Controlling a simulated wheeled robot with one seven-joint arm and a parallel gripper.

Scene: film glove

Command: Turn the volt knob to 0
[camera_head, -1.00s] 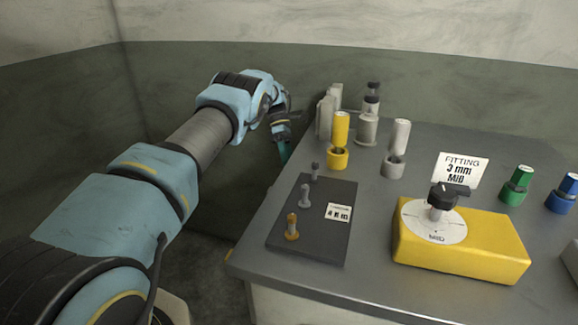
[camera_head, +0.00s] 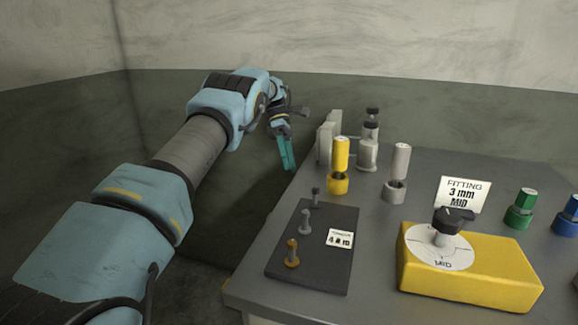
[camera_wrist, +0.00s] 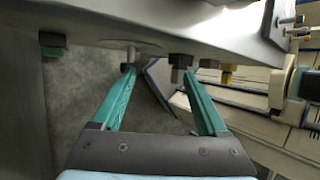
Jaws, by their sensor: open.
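No volt label is readable, so I cannot tell if this is the volt knob. My gripper (camera_head: 287,155) has teal fingers and is at the far left edge of the table, well away from the knob. In the wrist view my gripper (camera_wrist: 160,76) is open with nothing held between the fingers. The yellow box is not recognisable there.
A dark plate (camera_head: 312,245) with several small pegs lies at the table's left front. A yellow cylinder (camera_head: 341,155), a grey cylinder (camera_head: 401,160) and metal posts stand behind it. A sign (camera_head: 463,193), a green-topped part (camera_head: 521,205) and a blue-topped part (camera_head: 567,215) stand near the box.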

